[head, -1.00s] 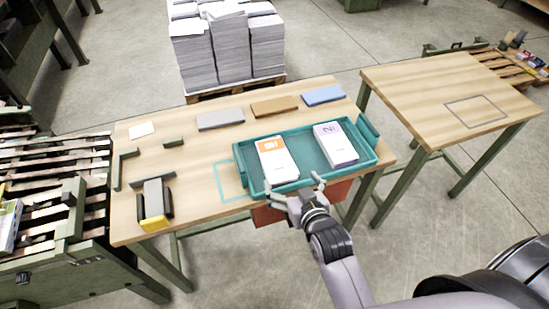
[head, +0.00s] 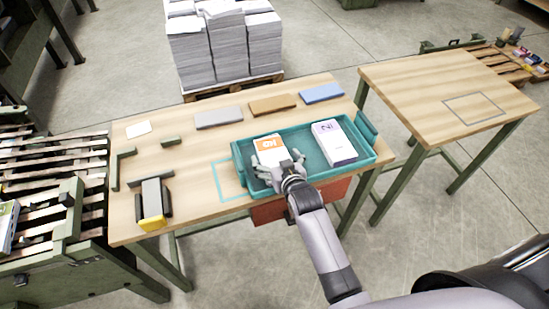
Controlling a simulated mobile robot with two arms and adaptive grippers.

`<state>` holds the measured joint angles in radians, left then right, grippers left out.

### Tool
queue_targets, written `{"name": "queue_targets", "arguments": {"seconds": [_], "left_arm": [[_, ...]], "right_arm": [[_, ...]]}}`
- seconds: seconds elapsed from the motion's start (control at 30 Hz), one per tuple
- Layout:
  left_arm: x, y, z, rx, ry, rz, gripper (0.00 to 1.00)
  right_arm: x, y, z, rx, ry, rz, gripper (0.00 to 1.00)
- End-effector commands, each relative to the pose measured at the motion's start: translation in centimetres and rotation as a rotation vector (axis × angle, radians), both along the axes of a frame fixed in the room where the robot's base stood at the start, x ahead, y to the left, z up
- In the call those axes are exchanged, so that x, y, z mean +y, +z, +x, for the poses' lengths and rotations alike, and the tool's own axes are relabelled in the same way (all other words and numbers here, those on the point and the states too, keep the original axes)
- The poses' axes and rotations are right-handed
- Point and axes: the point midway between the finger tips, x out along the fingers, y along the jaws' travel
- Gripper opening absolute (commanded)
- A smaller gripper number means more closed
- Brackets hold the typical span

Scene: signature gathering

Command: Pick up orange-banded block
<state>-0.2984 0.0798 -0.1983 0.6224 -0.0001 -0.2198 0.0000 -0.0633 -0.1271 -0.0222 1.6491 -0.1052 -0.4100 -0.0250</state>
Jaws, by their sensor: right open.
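The orange-banded block (head: 270,145) is white with an orange band near its far end. It lies in the left part of the teal tray (head: 307,135) on the wooden table. My right gripper (head: 277,168) is open over the near half of the block, with its fingers spread toward the block's sides. It hides the block's near end, and I cannot tell whether the fingers touch it. A purple-banded white block (head: 334,143) lies in the right part of the same tray. My left gripper is not in view.
Grey (head: 219,118), tan (head: 273,104) and blue (head: 321,93) slabs lie along the table's back. A yellow-and-grey device (head: 152,203) stands at the left. A second table (head: 445,95) at the right is bare except for a marked outline. Paper stacks (head: 225,45) stand behind.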

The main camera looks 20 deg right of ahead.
Motion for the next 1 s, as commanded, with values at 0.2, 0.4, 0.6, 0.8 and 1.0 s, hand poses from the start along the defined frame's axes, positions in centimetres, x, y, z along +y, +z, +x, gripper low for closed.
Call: {"name": "queue_targets", "arguments": {"seconds": [0.2,0.4,0.6,0.8,1.0], "left_arm": [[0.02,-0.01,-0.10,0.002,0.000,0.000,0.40],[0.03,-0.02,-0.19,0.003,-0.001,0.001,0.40],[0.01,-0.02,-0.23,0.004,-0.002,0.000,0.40],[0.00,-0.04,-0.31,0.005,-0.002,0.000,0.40],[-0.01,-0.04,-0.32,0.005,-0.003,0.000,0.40]], "right_arm": [[0.00,0.00,-0.02,0.000,0.000,0.000,0.92],[0.01,-0.01,-0.04,0.000,0.000,0.000,0.78],[0.00,-0.01,-0.05,0.000,0.000,0.000,0.65],[-0.01,-0.06,-0.07,0.001,0.000,-0.001,0.52],[-0.03,-0.11,-0.09,0.003,-0.001,-0.001,0.38]]}}
